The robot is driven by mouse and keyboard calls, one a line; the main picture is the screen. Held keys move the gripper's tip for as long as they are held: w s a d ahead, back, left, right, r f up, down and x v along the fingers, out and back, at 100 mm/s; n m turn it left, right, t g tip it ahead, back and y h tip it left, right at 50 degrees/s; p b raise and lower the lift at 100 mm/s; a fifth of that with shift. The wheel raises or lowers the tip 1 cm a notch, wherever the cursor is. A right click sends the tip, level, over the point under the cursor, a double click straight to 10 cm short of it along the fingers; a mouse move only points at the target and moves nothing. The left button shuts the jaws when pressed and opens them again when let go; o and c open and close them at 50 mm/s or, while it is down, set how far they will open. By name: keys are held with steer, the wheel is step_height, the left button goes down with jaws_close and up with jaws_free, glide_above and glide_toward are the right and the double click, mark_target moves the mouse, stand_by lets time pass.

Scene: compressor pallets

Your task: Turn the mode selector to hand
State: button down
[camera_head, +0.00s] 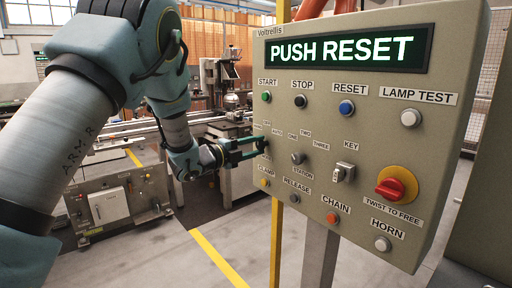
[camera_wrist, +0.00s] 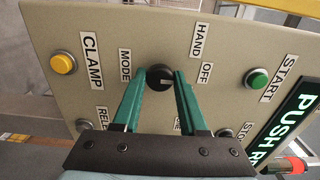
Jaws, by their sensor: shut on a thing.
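The mode selector (camera_wrist: 159,76) is a round black knob on the beige control panel, with the MODE label (camera_wrist: 125,65) on one side and the HAND (camera_wrist: 197,40) and OFF (camera_wrist: 207,73) labels on the other. Which label its pointer faces is too small to tell. My gripper (camera_wrist: 160,80) has its two green fingers on either side of the knob and is shut on it. In the head view my gripper (camera_head: 260,146) reaches the panel's left edge, and its fingers hide most of the selector.
The panel display (camera_head: 345,50) reads PUSH RESET. Near the selector are the green START button (camera_wrist: 257,79), the yellow CLAMP button (camera_wrist: 63,62) and another selector (camera_head: 297,158). A red twist knob (camera_head: 391,187) is at the lower right. A yellow post (camera_head: 276,240) stands below the panel.

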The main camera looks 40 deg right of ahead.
steer(key=shift+f+n+b, duration=0.1)
steer(key=shift+n+b, duration=0.2)
steer(key=n+b, duration=0.1)
steer(key=n, duration=0.1)
steer(key=shift+w+n+b, duration=0.1)
steer(key=shift+n+b, duration=0.2)
steer(key=shift+b, duration=0.1)
steer(key=n+b, duration=0.1)
steer(key=n, duration=0.4)
steer(key=shift+n, duration=0.4)
steer(key=shift+c, duration=2.3)
jaws_free()
steer(key=a+b, duration=0.3)
steer(key=a, duration=0.8)
steer(key=shift+w, duration=0.25)
